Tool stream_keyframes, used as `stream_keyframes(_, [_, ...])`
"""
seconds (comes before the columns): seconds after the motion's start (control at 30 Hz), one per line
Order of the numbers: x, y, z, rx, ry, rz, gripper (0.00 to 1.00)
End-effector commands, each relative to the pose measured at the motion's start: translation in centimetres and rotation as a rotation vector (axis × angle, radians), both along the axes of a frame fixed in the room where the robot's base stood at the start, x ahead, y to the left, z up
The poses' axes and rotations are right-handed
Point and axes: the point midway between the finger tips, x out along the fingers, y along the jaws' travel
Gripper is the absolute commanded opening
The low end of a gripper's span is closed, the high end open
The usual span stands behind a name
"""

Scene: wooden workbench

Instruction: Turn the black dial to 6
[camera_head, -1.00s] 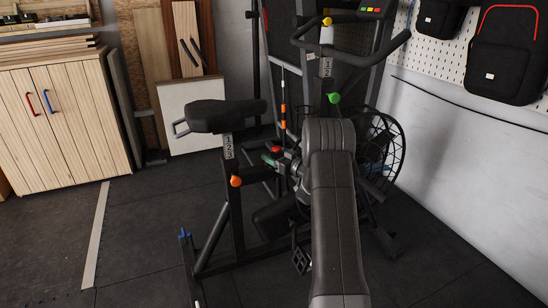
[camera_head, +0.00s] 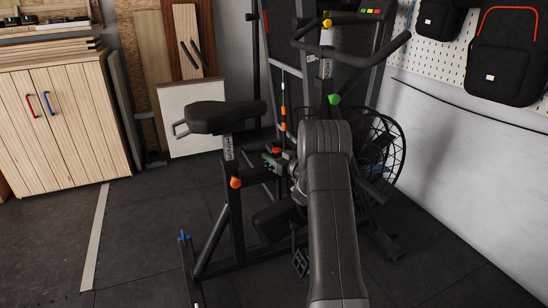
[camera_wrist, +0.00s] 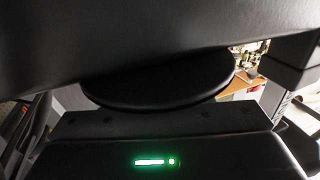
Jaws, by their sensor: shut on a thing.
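My gripper (camera_head: 272,161) is low in the middle of the exercise bike, just under a red knob (camera_head: 276,150), at the left side of my dark arm. It is small and partly hidden there. In the wrist view its dark body with a green light fills the bottom. A round black disc edge (camera_wrist: 160,92), which appears to be the black dial, lies just above that body, below a large dark surface. My fingertips are hidden. The dial's numbers and pointer cannot be read. The gripper is shut on the dial as far as these views tell.
The bike's seat (camera_head: 226,117) is left of my gripper, with an orange knob (camera_head: 235,183) on its post. The fan cage (camera_head: 385,155) and handlebars (camera_head: 340,45) are close on the right and above. Open floor (camera_head: 150,240) lies left.

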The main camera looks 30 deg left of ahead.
Motion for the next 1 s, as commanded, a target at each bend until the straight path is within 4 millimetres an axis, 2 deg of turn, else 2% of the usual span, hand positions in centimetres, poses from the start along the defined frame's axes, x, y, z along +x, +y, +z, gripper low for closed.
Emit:
stream_keyframes(0.37, [0.11,0.0,-0.42,0.0,0.001,-0.217,0.24])
stream_keyframes(1.0, [0.56,-0.36,0.16,-0.001,0.002,-0.626,0.24])
